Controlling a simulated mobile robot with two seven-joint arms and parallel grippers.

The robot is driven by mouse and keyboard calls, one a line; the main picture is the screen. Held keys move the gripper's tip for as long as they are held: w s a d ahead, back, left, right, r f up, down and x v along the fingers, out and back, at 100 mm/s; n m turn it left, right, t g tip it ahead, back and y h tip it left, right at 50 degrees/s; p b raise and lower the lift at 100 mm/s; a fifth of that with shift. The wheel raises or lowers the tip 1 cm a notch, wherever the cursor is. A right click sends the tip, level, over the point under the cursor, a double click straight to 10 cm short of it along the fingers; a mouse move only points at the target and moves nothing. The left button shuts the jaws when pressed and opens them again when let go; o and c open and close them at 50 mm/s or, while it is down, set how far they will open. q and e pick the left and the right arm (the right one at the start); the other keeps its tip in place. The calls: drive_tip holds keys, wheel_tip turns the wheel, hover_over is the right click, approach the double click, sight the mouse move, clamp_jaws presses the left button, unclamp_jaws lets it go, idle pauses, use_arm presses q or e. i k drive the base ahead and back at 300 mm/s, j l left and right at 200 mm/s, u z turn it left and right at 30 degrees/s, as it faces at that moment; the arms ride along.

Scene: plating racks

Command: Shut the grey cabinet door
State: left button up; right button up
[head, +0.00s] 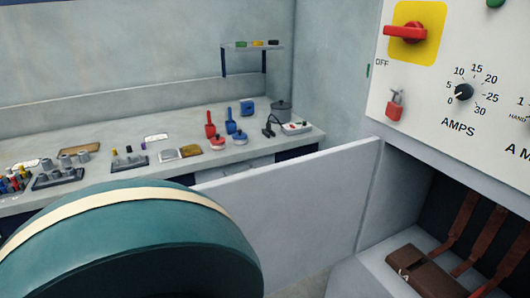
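The grey cabinet door (300,205) stands open in the middle of the head view. It is a flat pale panel, upright, reaching out to the left from the cabinet's left edge. Its lower left part is hidden by a large rounded teal shape close to the camera. The cabinet (395,262) is at the right, below a white control panel, and its dark inside shows. A brown object (425,272) with reddish-brown straps lies inside it. Neither of my grippers is in view.
Behind the door, a bench (110,190) holds tools and several small parts. A small shelf (252,47) hangs above.

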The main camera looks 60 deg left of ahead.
sight(300, 216)
drive_tip(key=k+j+z, duration=0.15)
drive_tip(key=k+j, duration=0.15)
drive_tip(key=j, duration=0.2)
drive_tip(key=k+j+z, duration=0.1)
drive_tip(key=k+j, duration=0.2)
drive_tip(key=k+j+z, duration=0.1)
drive_tip(key=j, duration=0.3)
drive_tip(key=k+j, duration=0.15)
drive_tip(key=j, duration=0.2)
drive_tip(key=k+j+z, duration=0.15)
drive_tip(key=j, duration=0.25)
drive_tip(key=i+j+z, duration=0.1)
drive_tip(key=j, duration=0.45)
drive_tip(key=j+z, duration=0.1)
drive_tip(key=j, duration=0.4)
